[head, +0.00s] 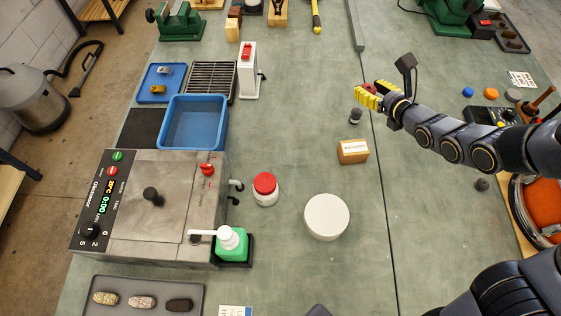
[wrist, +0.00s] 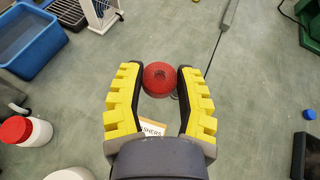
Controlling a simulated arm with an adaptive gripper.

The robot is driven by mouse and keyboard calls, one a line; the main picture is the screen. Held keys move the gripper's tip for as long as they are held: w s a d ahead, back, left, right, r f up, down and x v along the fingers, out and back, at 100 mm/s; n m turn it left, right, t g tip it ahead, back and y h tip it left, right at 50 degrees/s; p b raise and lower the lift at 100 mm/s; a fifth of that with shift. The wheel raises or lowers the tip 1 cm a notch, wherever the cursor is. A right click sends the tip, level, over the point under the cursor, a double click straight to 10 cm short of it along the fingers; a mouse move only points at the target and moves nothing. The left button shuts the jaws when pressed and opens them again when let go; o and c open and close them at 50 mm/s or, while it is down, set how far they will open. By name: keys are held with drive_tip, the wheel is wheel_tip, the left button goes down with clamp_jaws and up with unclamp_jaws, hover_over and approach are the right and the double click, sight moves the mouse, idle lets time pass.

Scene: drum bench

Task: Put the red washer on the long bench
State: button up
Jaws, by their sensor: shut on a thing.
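My gripper (head: 368,93) is at the upper right of centre in the head view, above the green bench top (head: 420,220). Its yellow fingers are shut on the red washer (wrist: 160,78), a round red piece between the fingertips in the wrist view. In the head view only a bit of its red shows between the fingers. A small dark-topped object (head: 355,116) stands on the bench just below the gripper. How high the washer is held is hard to tell.
A wooden box labelled washers (head: 353,152) stands nearer. Blue (head: 468,92), orange (head: 491,93) and grey (head: 514,95) discs lie at right. A red-lidded jar (head: 265,189) and white round lid (head: 326,217) stand at centre.

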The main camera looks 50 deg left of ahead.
drive_tip(key=s+a+f+n+g, duration=0.1)
drive_tip(key=s+a+f+g, duration=0.1)
drive_tip(key=s, duration=0.4)
drive_tip(key=s+a+f+n+g, duration=0.2)
drive_tip(key=s+a+f, duration=0.3)
drive_tip(key=f, duration=0.1)
drive_tip(key=s+a+f+n+g+y, duration=0.1)
drive_tip(key=s+a+f+n+g, duration=0.1)
drive_tip(key=s+f, duration=0.3)
drive_tip(key=shift+s+a, duration=0.8)
drive_tip(key=shift+a, duration=0.05)
drive_tip(key=shift+f, duration=3.75)
drive_tip(key=o, duration=0.7)
drive_tip(key=shift+f, duration=0.15)
drive_tip(key=shift+c, duration=0.2)
